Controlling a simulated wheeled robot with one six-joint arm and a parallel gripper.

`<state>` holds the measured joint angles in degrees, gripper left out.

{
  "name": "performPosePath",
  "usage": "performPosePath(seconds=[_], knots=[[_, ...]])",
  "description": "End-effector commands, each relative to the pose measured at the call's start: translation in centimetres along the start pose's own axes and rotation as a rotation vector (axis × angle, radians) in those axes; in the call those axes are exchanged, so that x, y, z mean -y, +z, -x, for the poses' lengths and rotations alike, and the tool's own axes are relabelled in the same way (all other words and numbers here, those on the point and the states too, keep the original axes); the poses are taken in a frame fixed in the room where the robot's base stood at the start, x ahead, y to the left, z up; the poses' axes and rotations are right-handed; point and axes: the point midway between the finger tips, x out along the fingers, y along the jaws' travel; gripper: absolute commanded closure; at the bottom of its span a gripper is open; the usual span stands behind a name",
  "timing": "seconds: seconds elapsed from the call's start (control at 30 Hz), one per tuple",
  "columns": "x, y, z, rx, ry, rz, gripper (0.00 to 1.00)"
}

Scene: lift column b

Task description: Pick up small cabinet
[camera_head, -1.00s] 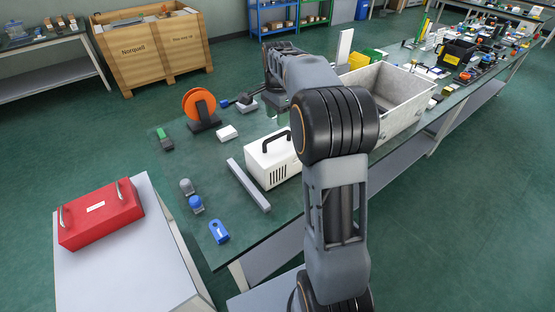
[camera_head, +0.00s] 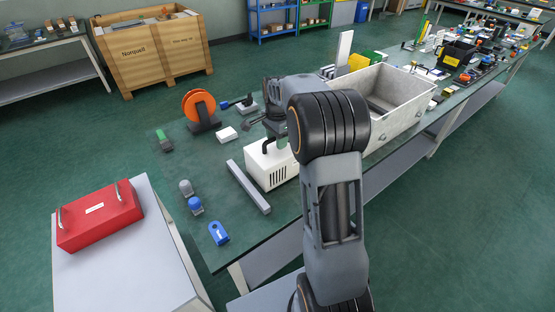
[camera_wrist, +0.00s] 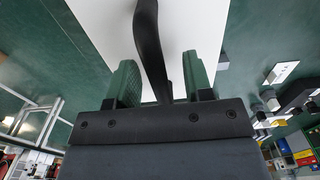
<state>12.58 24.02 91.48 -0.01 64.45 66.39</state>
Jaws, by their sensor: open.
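The small cabinet (camera_head: 266,170) is a white box with dark vent slots and a black handle on top. It stands upright on the green table, partly hidden behind my arm in the head view. My gripper (camera_head: 274,130) is over the cabinet's top, at the handle. In the wrist view, the cabinet's white top (camera_wrist: 207,28) fills the upper middle, and the black handle (camera_wrist: 150,45) runs between the two open fingers of my gripper (camera_wrist: 160,78). Gaps show on both sides of the handle, so the fingers are not closed on it.
A grey bar (camera_head: 248,187) lies just left of the cabinet. An orange reel (camera_head: 199,107) and a white block (camera_head: 227,135) are behind it. A large grey bin (camera_head: 405,96) stands to the right. A red case (camera_head: 98,215) sits on a separate stand at left.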

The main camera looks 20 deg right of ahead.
Motion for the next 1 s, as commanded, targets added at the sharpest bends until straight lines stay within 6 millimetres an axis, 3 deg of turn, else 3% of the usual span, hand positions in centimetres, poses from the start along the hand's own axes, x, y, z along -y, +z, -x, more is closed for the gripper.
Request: performPosePath(seconds=[0.13,0.6,1.0], knots=[[0.0,0.01,0.01,0.0,0.0,0.0,0.55],[0.0,0.0,0.04,0.0,0.0,0.0,1.0],[0.01,0.0,0.05,0.0,0.0,0.0,1.0]])
